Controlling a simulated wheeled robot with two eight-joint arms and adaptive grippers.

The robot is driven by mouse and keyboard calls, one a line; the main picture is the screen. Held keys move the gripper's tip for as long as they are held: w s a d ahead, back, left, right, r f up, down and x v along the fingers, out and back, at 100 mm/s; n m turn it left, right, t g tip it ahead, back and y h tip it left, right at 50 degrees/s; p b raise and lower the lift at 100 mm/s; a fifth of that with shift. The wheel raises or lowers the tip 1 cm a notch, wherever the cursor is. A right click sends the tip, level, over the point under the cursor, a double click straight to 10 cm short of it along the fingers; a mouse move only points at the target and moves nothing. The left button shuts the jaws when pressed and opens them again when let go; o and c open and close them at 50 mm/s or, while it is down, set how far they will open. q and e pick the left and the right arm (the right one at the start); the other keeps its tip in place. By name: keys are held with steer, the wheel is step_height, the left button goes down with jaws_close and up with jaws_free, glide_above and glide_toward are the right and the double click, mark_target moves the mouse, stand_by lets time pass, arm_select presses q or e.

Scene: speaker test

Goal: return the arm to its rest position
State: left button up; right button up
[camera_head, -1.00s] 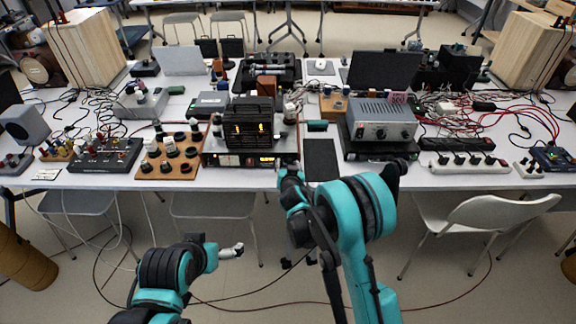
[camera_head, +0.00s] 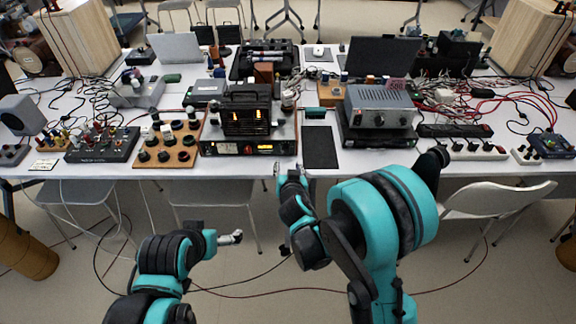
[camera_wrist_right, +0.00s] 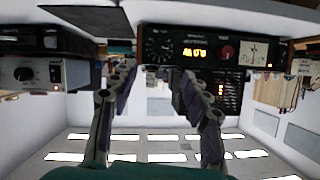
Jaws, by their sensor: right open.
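My right arm (camera_head: 385,215), teal and black, is bent in front of the table, its elbow large at right of centre. My right gripper (camera_head: 288,168) is at the table's front edge, below the lit instrument stack. In the right wrist view its two fingers (camera_wrist_right: 153,85) are spread apart with nothing between them. My left arm (camera_head: 165,262) is low in front of the table. My left gripper (camera_head: 230,238) points right, over the floor and short of the table; it is too small to tell its opening.
The white table (camera_head: 225,187) is crowded. An instrument with a lit display (camera_head: 247,110), a grey instrument (camera_head: 380,110) and a knob board (camera_head: 168,146) stand near its front. A dark flat pad (camera_head: 320,147) lies beside my right gripper. A white chair (camera_head: 490,205) stands at the right.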

steer(key=s+d+r+g+h, duration=0.2)
steer(key=s+d+r+g, duration=0.1)
steer(key=s+d+r, duration=0.65)
steer(key=s+d+g, duration=0.1)
steer(key=s+d, duration=0.2)
steer(key=s, duration=0.6)
steer(key=s+d+f+n+g+y, duration=0.1)
steer(key=s+d, duration=0.3)
steer(key=s, duration=0.5)
steer(key=shift+s+d+f+g, duration=0.3)
steer(key=shift+g, duration=0.5)
